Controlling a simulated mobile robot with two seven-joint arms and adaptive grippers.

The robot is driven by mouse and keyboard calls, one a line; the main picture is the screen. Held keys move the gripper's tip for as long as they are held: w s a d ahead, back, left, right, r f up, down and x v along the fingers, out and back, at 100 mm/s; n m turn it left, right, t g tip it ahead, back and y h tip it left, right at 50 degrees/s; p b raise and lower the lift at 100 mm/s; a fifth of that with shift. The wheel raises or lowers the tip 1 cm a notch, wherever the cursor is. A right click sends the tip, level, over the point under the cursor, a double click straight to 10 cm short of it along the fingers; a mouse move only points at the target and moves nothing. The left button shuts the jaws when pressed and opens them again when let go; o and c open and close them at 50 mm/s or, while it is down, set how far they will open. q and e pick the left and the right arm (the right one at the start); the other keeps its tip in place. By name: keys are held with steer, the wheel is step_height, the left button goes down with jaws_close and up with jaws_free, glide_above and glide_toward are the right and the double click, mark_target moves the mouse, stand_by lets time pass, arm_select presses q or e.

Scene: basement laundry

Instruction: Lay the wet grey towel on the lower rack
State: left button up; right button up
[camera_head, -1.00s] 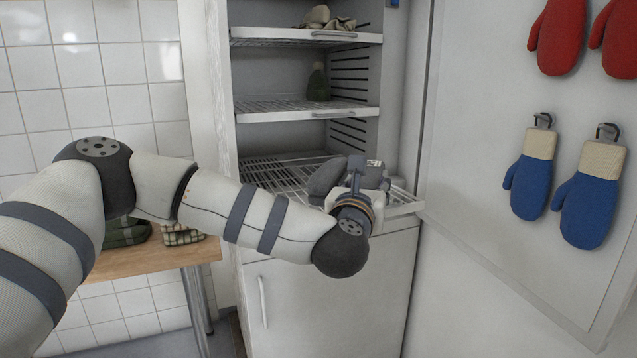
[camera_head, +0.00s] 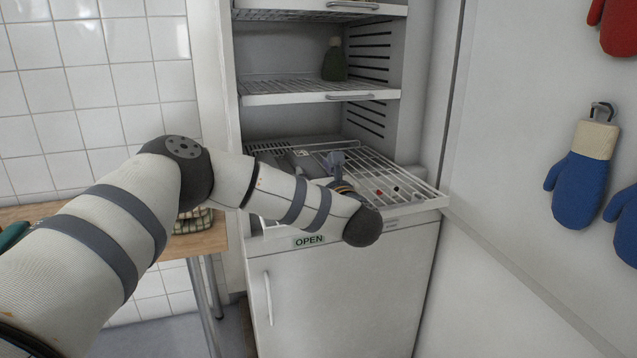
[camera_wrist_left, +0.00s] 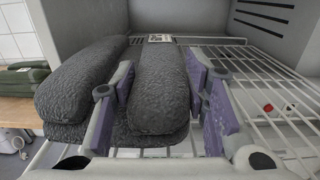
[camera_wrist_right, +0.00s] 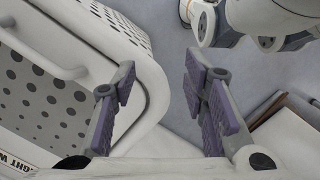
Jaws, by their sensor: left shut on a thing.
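The grey towel (camera_wrist_left: 165,95) is a thick, folded, dark grey bundle with a small label at its far end. My left gripper (camera_head: 337,160) is shut on one fold of it, with a finger on each side; the gripper also shows in the left wrist view (camera_wrist_left: 165,92). The towel is at the left part of the pulled-out lower rack (camera_head: 415,203). I cannot tell whether it rests on the wires or hangs just above them. In the head view my arm and gripper hide most of it. My right gripper (camera_wrist_right: 160,90) is open and empty, beside a white perforated basket (camera_wrist_right: 60,85).
The rack's right part is bare wire, with a small red spot (camera_head: 378,192) and dark spots. Blue mittens (camera_head: 583,175) hang at right. A wooden table (camera_head: 205,240) stands at left.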

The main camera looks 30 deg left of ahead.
arm_select(q)
steer(key=shift+f, duration=1.35)
steer(key=o, duration=1.3)
